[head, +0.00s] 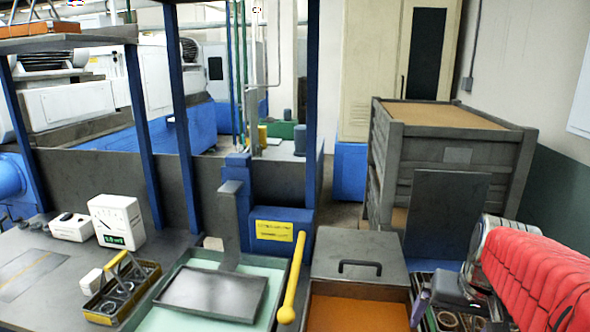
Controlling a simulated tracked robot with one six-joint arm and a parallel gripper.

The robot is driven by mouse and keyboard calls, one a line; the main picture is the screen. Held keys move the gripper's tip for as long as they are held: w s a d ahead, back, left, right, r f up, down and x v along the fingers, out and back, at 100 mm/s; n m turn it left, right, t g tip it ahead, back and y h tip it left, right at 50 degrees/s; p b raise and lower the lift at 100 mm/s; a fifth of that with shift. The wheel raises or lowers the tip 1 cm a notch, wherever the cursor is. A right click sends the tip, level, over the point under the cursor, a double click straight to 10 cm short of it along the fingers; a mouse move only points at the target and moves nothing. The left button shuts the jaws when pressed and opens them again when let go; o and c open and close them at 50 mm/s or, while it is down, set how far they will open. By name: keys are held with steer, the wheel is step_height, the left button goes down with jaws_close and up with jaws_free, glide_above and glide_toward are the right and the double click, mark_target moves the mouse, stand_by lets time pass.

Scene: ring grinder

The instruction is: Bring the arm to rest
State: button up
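My arm, in a red ribbed cover, reaches in from the right edge of the head view. My gripper (455,293) is at its lower left end, low in the picture, over a dark tray (452,268) that holds several rings. A purple part, perhaps a finger, shows at its left side. The fingertips are not clear, so I cannot tell whether it is open or shut or holds anything. How high it is above the tray is unclear.
A box with a handled grey lid (359,257) and orange inside stands left of my gripper. Further left are a yellow lever (292,285), a grey plate in a green-lined tray (178,322), and a yellow-handled ring carrier (118,290). A grey crate (455,155) stands behind.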

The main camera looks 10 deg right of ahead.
steer(key=s+a+n+t, duration=0.1)
steer(key=s+a+n, duration=0.2)
steer(key=a, duration=0.7)
steer(key=s+a+n+t+y, duration=0.1)
steer(key=s+a, duration=0.3)
steer(key=a, duration=0.7)
steer(key=shift+s+r+n, duration=0.15)
steer(key=shift+r+n, duration=0.25)
steer(key=shift+n, duration=0.5)
steer(key=shift+c, duration=0.7)
